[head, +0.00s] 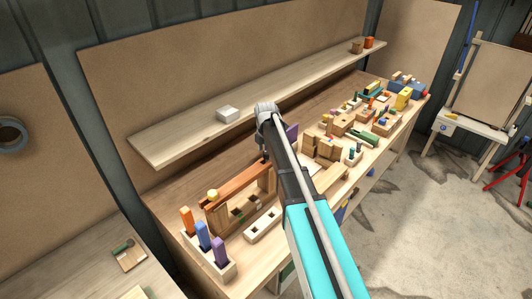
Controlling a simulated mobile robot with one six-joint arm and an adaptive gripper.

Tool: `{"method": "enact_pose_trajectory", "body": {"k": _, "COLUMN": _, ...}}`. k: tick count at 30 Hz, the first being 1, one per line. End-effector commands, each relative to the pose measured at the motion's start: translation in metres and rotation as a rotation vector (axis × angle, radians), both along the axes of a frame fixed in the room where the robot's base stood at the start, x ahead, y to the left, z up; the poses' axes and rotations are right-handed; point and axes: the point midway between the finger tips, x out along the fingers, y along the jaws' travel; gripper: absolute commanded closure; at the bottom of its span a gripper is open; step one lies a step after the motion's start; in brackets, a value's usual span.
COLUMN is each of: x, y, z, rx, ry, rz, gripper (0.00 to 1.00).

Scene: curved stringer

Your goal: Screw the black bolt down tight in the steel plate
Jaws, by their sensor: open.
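My arm reaches up from the bottom middle over the workbench, and its grey wrist bends at the top. Just below the wrist a small dark part of my gripper (265,157) shows at the arm's left edge, above the bench near the reddish wooden bar. The rest of the gripper is behind my arm. It is open, and I see nothing held in it. I cannot make out the black bolt or the steel plate; they may be hidden by the arm or too small to tell.
A reddish bar on a wooden frame (236,187) and a rack of coloured blocks (206,250) stand at the bench's near end. Several wooden fixtures crowd the bench right of my arm.

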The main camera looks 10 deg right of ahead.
Motion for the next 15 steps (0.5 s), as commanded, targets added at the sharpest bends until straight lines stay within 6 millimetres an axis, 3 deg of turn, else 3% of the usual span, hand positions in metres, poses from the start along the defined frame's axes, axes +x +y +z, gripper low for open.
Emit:
{"method": "enact_pose_trajectory", "body": {"k": 6, "x": 0.000, "y": 0.001, "z": -0.016, "rx": 0.000, "ry": 0.000, "rz": 0.001, "gripper": 0.11}}
{"method": "enact_pose_trajectory", "body": {"k": 15, "x": 0.000, "y": 0.001, "z": -0.021, "rx": 0.000, "ry": 0.000, "rz": 0.001, "gripper": 0.11}}
